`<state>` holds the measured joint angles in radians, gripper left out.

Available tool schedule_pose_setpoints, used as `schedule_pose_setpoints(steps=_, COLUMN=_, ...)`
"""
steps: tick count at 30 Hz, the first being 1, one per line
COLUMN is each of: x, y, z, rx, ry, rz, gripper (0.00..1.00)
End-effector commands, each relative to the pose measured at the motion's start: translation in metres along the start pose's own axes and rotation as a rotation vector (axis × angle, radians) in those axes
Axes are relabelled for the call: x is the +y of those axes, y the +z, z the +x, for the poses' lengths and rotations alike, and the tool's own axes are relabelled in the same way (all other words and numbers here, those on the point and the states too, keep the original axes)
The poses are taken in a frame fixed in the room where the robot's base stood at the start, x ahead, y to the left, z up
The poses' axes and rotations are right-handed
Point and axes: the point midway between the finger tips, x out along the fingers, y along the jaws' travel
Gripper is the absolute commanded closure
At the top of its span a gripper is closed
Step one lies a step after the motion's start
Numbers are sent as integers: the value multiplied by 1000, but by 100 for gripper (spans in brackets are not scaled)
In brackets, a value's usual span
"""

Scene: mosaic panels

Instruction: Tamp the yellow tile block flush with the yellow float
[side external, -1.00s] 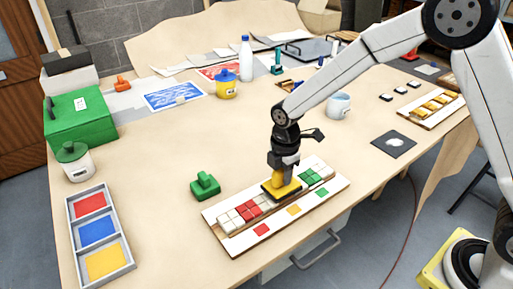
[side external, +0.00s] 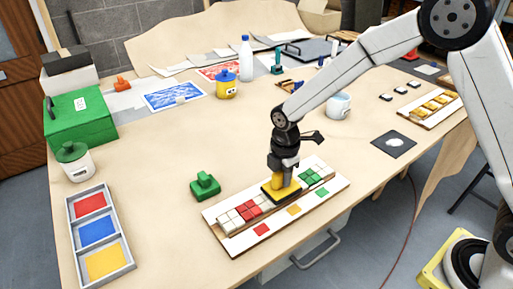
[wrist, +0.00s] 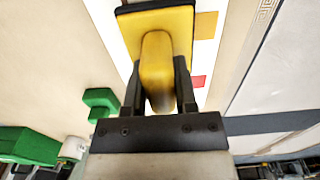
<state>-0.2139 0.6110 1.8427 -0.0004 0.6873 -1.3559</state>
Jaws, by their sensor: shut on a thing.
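The yellow float (side external: 277,192) has a flat yellow base with a dark underside and an upright handle. My gripper (side external: 283,176) is shut on its handle. The wrist view also shows the handle of the float (wrist: 157,70) between the two fingers of my gripper (wrist: 158,95). The float is over the middle of the white mosaic panel (side external: 233,244); I cannot tell whether it touches the tiles. Red tile blocks (side external: 249,208) and white tiles show left of it, and green tile blocks (side external: 311,178) right of it. The yellow tile block is hidden, probably under the float.
A green float (side external: 205,186) stands left of the panel. A tray with red, blue and yellow compartments (side external: 131,264) lies at the front left. A dark square mat (side external: 394,145) lies to the right, and a white mug (side external: 338,106) stands behind. The table between them is clear.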

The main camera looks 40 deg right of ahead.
Motion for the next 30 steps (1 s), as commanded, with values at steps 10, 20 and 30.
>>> schedule_pose_setpoints(steps=10, x=0, y=0, z=3, rx=0, ry=0, rz=0, gripper=100)
schedule_pose_setpoints(steps=20, x=0, y=0, z=6, rx=0, ry=-1, rz=0, gripper=100)
schedule_pose_setpoints(steps=30, x=0, y=0, z=8, rx=0, ry=-1, rz=0, gripper=100)
